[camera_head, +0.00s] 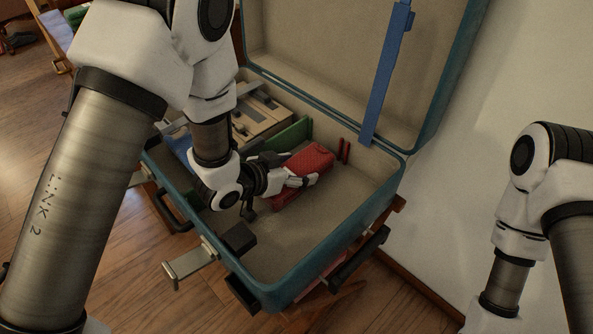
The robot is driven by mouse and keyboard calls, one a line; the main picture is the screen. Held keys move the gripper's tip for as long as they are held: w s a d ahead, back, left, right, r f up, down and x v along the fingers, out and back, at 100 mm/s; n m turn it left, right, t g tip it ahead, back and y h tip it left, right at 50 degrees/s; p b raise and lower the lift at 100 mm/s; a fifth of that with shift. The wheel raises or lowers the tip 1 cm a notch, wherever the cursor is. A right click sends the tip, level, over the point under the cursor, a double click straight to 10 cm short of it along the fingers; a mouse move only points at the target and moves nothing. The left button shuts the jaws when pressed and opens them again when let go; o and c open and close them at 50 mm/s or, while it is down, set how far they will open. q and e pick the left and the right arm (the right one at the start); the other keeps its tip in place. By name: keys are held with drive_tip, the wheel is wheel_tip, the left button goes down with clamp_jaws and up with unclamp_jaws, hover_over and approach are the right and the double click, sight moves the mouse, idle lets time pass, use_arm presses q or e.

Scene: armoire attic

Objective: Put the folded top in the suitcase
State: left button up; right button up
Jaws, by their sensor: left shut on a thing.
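The open teal suitcase (345,243) has a beige lining, and its raised lid (345,60) has a blue strap. My left gripper (308,178) reaches down inside the suitcase and is shut on a folded red top (311,157). The fingers hide part of the top. The top is over the beige floor of the suitcase, near the back wall; I cannot tell whether it touches the floor. My right arm shows at the right edge, but its gripper is out of view.
A green item (291,139) stands left of the red top. A beige box-like item (262,121) and a blue item (180,143) lie in the suitcase's left part. A white wall is at right.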

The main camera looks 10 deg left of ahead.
use_arm(q)
drive_tip(key=o, duration=1.2)
drive_tip(key=shift+r, duration=0.2)
drive_tip(key=p+v, duration=0.2)
drive_tip(key=v, duration=0.4)
drive_tip(key=shift+s+a+r, duration=0.1)
drive_tip(key=shift+s+a, duration=0.05)
drive_tip(key=shift+a, duration=0.05)
drive_tip(key=shift+s+a+r, duration=0.1)
drive_tip(key=shift+s+a, duration=0.1)
drive_tip(key=shift+s, duration=0.25)
